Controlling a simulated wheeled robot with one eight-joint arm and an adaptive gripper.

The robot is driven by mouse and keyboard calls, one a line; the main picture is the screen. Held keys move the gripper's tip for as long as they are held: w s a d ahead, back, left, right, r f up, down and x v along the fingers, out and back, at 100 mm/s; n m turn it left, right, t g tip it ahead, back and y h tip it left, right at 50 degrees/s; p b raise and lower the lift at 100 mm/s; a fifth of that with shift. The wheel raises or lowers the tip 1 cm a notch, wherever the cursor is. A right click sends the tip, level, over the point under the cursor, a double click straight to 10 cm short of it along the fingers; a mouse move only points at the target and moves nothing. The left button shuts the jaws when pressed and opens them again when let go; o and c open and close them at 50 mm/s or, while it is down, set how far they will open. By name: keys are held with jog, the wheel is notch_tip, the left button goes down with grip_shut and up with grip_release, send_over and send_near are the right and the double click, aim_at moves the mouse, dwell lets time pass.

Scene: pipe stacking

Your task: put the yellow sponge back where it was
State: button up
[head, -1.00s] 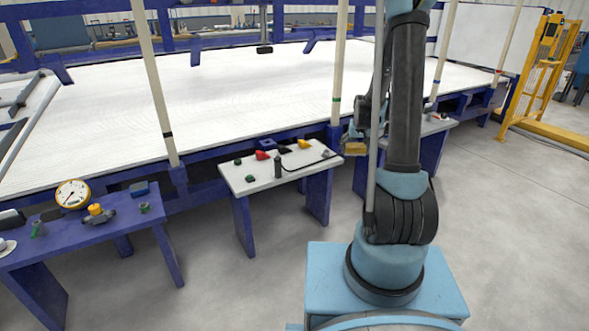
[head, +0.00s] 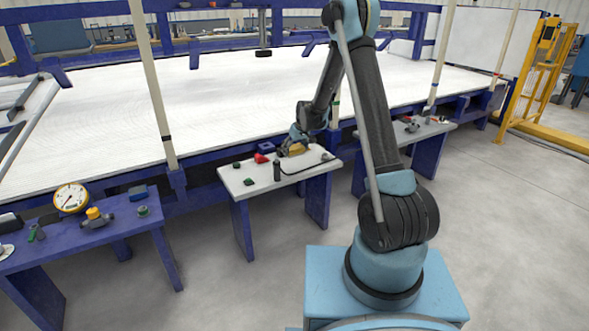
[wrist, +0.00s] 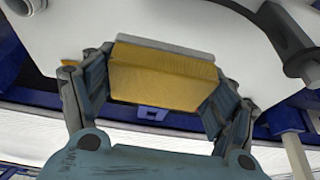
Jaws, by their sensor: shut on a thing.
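My gripper (head: 290,148) is over the back edge of the white-topped middle bench (head: 234,180). It is shut on the yellow sponge (head: 296,150), which shows in the head view as a small yellow block at the fingers. In the wrist view the sponge (wrist: 163,78) fills the space between the two fingers, with a grey strip along its far side. The bench top (wrist: 195,20) is behind it there. I cannot tell whether the sponge touches the bench. A small yellow bit (wrist: 68,63) shows beside the left finger, mostly hidden.
A pale pole (head: 155,90) stands left of the arm. The bench's front left is fairly clear.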

aim_at(293, 168)
jog(key=shift+f, duration=4.1)
jog(key=shift+f, duration=0.1)
jog(key=o, duration=1.3)
jog(key=shift+f, duration=0.1)
